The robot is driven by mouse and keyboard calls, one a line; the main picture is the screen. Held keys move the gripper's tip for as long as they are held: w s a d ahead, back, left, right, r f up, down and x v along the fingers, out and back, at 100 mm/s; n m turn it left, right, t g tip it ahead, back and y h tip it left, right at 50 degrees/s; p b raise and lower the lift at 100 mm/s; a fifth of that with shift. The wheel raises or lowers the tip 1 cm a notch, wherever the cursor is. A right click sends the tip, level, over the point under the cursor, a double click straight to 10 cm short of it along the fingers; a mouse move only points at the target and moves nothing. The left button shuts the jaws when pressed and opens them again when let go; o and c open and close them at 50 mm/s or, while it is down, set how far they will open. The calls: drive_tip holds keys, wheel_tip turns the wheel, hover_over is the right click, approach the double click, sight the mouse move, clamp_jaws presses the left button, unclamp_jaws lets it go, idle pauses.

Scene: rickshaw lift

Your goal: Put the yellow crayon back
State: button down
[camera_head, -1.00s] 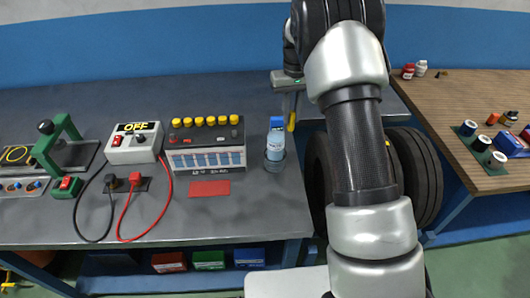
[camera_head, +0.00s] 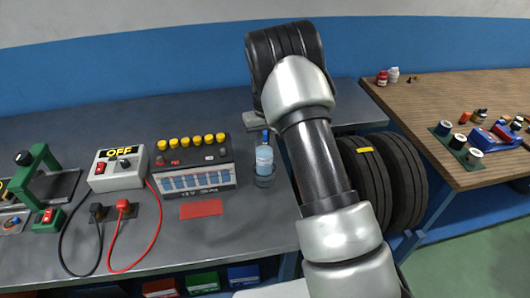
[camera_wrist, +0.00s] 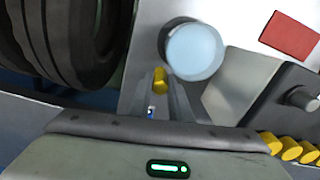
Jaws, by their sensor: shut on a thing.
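The yellow crayon (camera_wrist: 159,80) sits between the fingers of my gripper (camera_wrist: 161,88) in the wrist view, its rounded yellow end showing. My gripper is shut on it. In the head view my gripper's pale body (camera_head: 257,120) shows behind the blue bottle, above the bench near its right end; the crayon and fingertips cannot be made out there. The light blue bottle (camera_head: 264,160) stands in a dark round holder (camera_head: 264,181) at the bench's right edge. In the wrist view the bottle's round top (camera_wrist: 195,52) is just up and right of the crayon.
A battery box (camera_head: 195,178) with yellow caps stands left of the bottle, with a red pad (camera_head: 201,208) in front. Black tires (camera_head: 372,185) with a yellow mark (camera_head: 365,150) stand between the bench (camera_head: 200,240) and the wooden table (camera_head: 440,110).

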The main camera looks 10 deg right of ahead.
drive_tip(key=shift+f, duration=0.95)
drive_tip(key=shift+f, duration=0.1)
drive_tip(key=c, duration=1.6)
unclamp_jaws()
drive_tip(key=shift+f, duration=0.1)
